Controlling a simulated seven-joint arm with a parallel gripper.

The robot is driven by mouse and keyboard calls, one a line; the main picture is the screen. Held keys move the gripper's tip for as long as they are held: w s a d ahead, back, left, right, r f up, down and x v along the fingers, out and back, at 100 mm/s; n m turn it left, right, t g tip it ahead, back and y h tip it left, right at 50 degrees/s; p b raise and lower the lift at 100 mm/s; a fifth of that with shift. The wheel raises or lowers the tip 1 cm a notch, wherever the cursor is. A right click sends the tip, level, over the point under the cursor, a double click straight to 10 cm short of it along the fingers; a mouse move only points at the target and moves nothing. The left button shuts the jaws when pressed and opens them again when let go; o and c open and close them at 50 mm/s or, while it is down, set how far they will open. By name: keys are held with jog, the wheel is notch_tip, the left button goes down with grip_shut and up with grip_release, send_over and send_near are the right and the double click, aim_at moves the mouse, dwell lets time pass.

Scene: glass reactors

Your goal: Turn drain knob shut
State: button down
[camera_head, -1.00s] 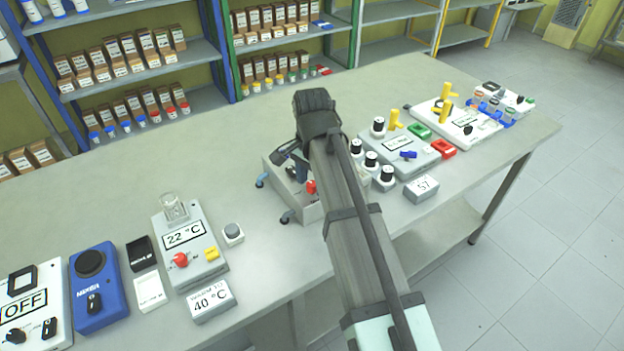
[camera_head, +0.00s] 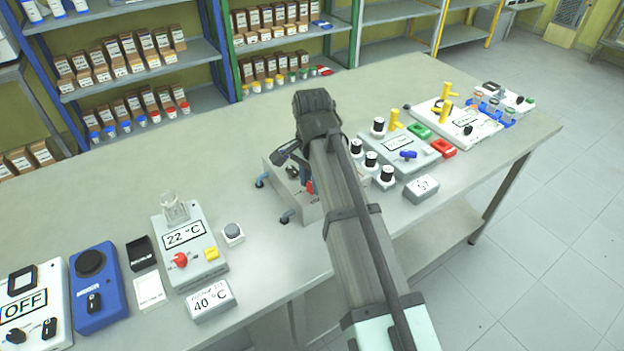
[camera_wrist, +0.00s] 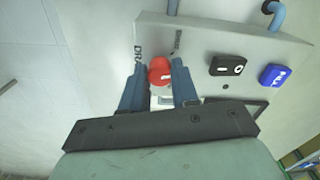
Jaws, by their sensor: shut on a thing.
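The drain knob (camera_wrist: 160,71) is red and round with a small white mark, and it sits on the grey reactor box (camera_wrist: 225,42). In the wrist view my gripper (camera_wrist: 160,80) has its two blue fingers on either side of the knob, shut on it. In the head view the knob (camera_head: 310,187) shows as a small red patch beside my arm. The reactor box (camera_head: 304,209) is partly hidden behind my arm there. Printed lettering near the knob in the wrist view is only partly readable.
A black knob (camera_wrist: 226,65) and a blue knob (camera_wrist: 274,77) are on the same box, right of the red one. Blue-grey pipe ends (camera_head: 287,216) stick out of the box.

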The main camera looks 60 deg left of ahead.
jog(key=shift+n, duration=2.9)
jog(key=c, duration=0.8)
grip_release()
jog(key=shift+c, duration=0.2)
jog(key=shift+r, duration=0.1)
notch_tip(320, 180, up, 14)
jog(key=shift+f, duration=0.2)
